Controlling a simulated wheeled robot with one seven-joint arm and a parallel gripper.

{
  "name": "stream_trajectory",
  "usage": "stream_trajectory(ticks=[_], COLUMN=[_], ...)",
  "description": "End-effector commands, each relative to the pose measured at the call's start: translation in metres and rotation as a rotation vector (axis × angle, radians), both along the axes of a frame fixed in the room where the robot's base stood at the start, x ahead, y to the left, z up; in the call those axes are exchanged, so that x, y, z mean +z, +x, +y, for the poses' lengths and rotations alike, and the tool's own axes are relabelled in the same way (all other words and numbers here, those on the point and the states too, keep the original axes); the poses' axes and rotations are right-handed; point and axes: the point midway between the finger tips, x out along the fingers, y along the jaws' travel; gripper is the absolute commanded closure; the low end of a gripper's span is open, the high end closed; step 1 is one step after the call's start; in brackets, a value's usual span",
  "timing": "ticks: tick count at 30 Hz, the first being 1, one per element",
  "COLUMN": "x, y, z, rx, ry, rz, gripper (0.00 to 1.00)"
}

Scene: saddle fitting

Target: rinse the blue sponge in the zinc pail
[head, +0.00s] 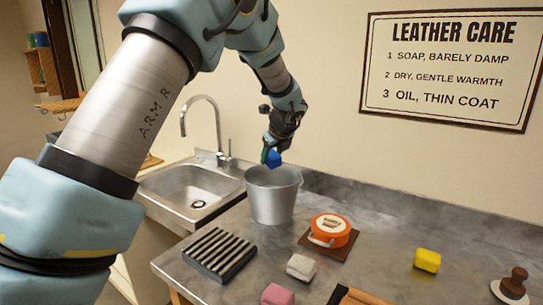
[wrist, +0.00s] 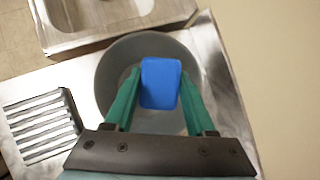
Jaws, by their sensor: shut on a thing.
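The blue sponge (head: 273,158) is held between the fingers of my gripper (head: 270,153), just above the rim of the zinc pail (head: 273,198). In the wrist view the sponge (wrist: 160,83) sits between the two green fingers of my gripper (wrist: 159,85), which are shut on it. The pail (wrist: 113,62) shows below and around the sponge there. The sponge hides part of the inside of the pail, and I cannot tell whether it holds water.
A sink (head: 196,190) with a tap lies left of the pail. A slatted rack (head: 217,254), an orange tin (head: 330,229), a white block (head: 301,266), a pink block (head: 277,294), a yellow sponge (head: 427,260) and a brown-handled tool (head: 514,283) stand on the metal counter.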

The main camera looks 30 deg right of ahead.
Motion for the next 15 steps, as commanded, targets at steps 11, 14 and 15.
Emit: stream_trajectory(ticks=[11,14,15], x=[-0.039,-0.048,-0.051], y=[0.000,0.000,0.000], z=[0.000,0.000,0.000], rx=[-0.001,-0.001,-0.001], ry=[0.001,0.000,0.000], rz=[0.000,0.000,0.000], gripper=[0.89,0.89,0.89])
